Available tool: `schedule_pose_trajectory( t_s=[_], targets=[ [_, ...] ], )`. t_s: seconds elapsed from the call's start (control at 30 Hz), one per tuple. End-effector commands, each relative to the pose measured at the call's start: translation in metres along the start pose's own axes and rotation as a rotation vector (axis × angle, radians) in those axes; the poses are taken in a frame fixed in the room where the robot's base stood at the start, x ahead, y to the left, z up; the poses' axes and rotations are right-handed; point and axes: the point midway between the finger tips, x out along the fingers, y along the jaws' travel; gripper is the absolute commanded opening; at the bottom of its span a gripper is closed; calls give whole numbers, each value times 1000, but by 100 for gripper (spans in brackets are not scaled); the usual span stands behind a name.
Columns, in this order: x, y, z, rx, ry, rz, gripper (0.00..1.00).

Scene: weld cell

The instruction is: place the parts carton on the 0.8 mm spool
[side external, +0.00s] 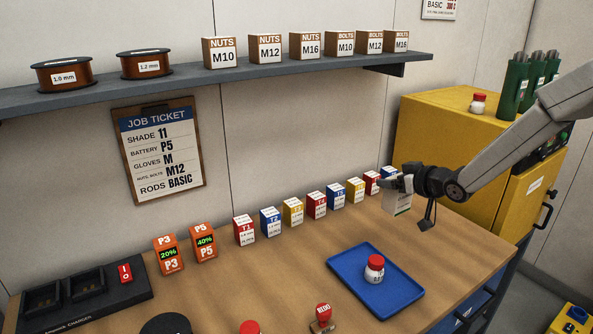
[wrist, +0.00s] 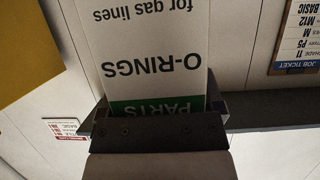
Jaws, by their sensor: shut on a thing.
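The parts carton (side external: 396,202) is white with a green band; in the wrist view its O-RINGS label (wrist: 150,60) shows upside down. My gripper (side external: 398,184) is shut on it and holds it above the right part of the bench, near the row of small boxes. In the wrist view the gripper (wrist: 158,112) grips the carton's green end. I see no spool marked 0.8 mm. The two spools on the shelf read 1.0 mm (side external: 62,75) and 1.2 mm (side external: 147,65).
A blue tray (side external: 345,262) with a red-capped jar (side external: 374,268) lies on the bench. Coloured boxes (side external: 292,211) line the back. Battery packs (side external: 204,242) and a charger (side external: 95,293) stand left. A yellow cabinet (side external: 430,130) stands right. A dark round object (side external: 166,325) is cut off at the bottom.

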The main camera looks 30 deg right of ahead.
Motion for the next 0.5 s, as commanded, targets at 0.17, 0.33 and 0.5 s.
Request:
schedule_pose_trajectory(
  t_s=[0.17, 0.33, 0.5],
  targets=[
    [12, -56, -11, -40, 5, -85, 20],
    [18, -107, -18, -73, 7, -161, 20],
    [18, -161, -24, -106, 9, -238, 20]
  ],
)
